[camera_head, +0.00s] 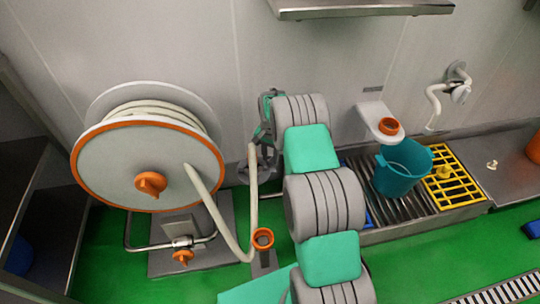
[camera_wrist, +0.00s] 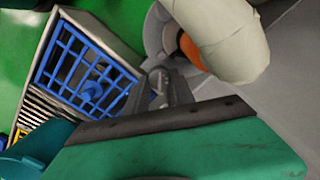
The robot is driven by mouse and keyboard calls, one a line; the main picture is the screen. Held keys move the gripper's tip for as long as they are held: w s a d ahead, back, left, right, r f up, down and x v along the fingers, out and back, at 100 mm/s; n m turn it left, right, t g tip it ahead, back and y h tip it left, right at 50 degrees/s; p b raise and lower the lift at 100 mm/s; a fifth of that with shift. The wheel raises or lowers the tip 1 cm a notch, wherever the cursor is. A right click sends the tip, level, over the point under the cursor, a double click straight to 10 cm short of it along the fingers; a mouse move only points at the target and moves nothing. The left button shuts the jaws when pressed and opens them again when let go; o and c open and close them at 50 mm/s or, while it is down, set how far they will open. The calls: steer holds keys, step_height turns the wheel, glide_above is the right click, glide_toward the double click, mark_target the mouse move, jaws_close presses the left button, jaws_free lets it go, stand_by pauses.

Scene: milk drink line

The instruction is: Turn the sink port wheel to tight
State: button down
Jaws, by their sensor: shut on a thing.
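The sink port wheel (camera_head: 271,166) is a dark grey ring low against the wall, left of my arm and partly hidden by the hose. A cream hose (camera_head: 252,200) runs up to its middle. In the wrist view the hose end (camera_wrist: 225,40) meets an orange fitting (camera_wrist: 190,50), with a pale grey round part (camera_wrist: 155,35) beside it. My gripper (camera_head: 265,133) reaches down to the wheel from above. In the wrist view its grey fingers (camera_wrist: 172,92) are close beside the fitting and shut on the wheel; the exact contact is hard to see.
A hose reel (camera_head: 110,165) with an orange rim stands left of the wheel. An orange-topped post (camera_head: 263,239) stands in front. To the right are a teal bucket (camera_head: 400,170), a yellow grid (camera_head: 450,187) and a wall bracket (camera_head: 372,113). A blue grid (camera_wrist: 75,75) shows in the wrist view.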

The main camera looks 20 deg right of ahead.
mark_target(271, 158)
steer(key=m, duration=0.4)
steer(key=shift+m+p, duration=0.3)
steer(key=shift+m, duration=1.8)
steer(key=c, duration=1.1)
jaws_free()
steer(key=shift+o, duration=0.2)
step_height(271, 158, up, 8)
steer(key=p, duration=0.2)
steer(key=shift+p, duration=0.3)
steer(key=shift+f, duration=0.1)
